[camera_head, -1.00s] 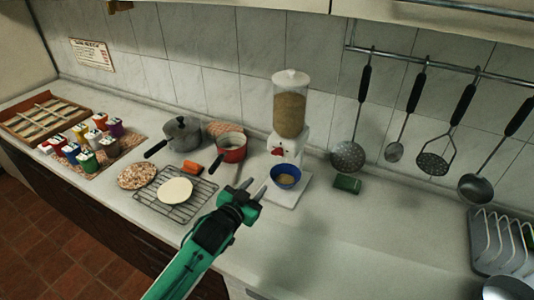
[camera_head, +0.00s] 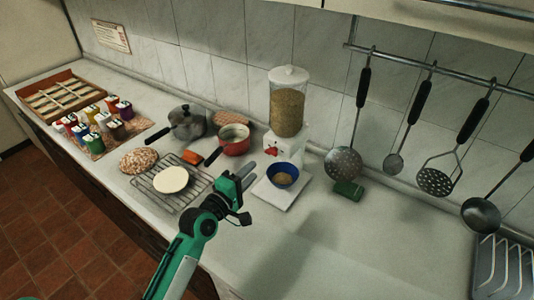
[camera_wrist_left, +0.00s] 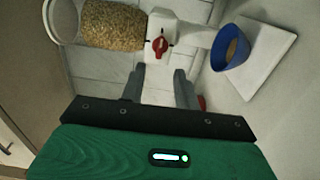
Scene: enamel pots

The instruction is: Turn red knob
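The red knob (camera_head: 273,153) sits on the front of the white base of a grain dispenser (camera_head: 288,105). It also shows in the left wrist view (camera_wrist_left: 160,46), ahead of my fingers. My left gripper (camera_head: 249,175) is in front of the dispenser, a little below and left of the knob in the head view. Its two fingers stand apart in the left wrist view (camera_wrist_left: 159,84), with nothing between them and short of the knob. A blue bowl (camera_head: 283,176) with some grain in it stands below the dispenser. My right gripper is not in view.
A wire rack (camera_head: 150,186) with a pale flat disc (camera_head: 170,179) lies left of my gripper. A red pot (camera_head: 234,140) and a grey pot (camera_head: 188,122) stand behind it. A green sponge (camera_head: 347,190) lies right of the dispenser. The front right counter is clear.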

